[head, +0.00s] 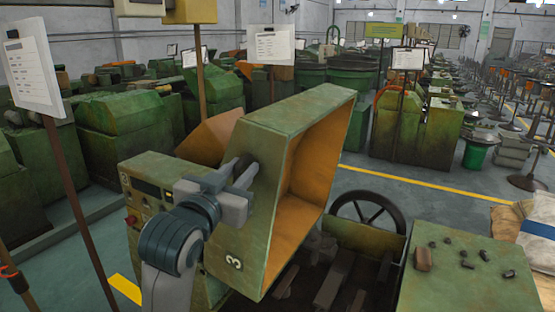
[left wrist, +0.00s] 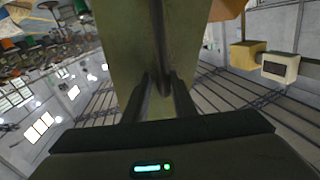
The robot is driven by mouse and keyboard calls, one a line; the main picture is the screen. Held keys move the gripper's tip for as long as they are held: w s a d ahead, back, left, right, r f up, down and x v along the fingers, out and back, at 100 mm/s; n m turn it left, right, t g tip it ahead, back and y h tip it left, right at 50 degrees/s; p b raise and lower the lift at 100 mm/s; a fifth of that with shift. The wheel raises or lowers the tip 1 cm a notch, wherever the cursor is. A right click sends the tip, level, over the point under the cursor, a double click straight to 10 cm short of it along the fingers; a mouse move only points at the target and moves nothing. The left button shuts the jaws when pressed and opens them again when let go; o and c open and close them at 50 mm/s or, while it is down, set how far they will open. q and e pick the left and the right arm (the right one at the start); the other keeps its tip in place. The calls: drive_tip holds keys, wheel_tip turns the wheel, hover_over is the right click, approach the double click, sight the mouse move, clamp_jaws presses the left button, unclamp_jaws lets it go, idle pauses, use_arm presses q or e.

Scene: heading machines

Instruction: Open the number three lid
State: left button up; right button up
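The number three lid (head: 262,190) is a green, box-shaped cover with a "3" on its side and an orange inside. It stands raised and tilted up over its machine (head: 155,178), and the machine's dark interior shows below it. My left gripper (head: 243,178) is at the lid's near side face, its fingers closed around a dark handle (head: 238,166). In the left wrist view the two fingers (left wrist: 163,80) are close together with a thin dark strip of the handle between them, against the green lid (left wrist: 125,45). My right gripper is not in view.
A black handwheel (head: 369,211) and a green top with small dark parts (head: 470,268) are right of the lid. A sign on a post (head: 34,66) stands at left. Other green machines fill the background; a floor aisle runs behind.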

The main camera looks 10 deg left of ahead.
sight(284, 144)
use_arm(q)
drive_tip(key=d+r, duration=0.1)
drive_tip(key=d, duration=0.1)
drive_tip(key=s+d+r+b, duration=0.1)
drive_tip(key=d+r, duration=0.1)
drive_tip(key=d, duration=0.1)
drive_tip(key=s+d+r+b, duration=0.1)
drive_tip(key=d+r, duration=0.1)
drive_tip(key=shift+d+r, duration=0.1)
drive_tip(key=shift+d, duration=0.05)
drive_tip(key=shift+s+d+r, duration=0.2)
drive_tip(key=shift+d+r, duration=0.2)
drive_tip(key=shift+r, duration=0.1)
drive_tip(key=shift+f, duration=0.1)
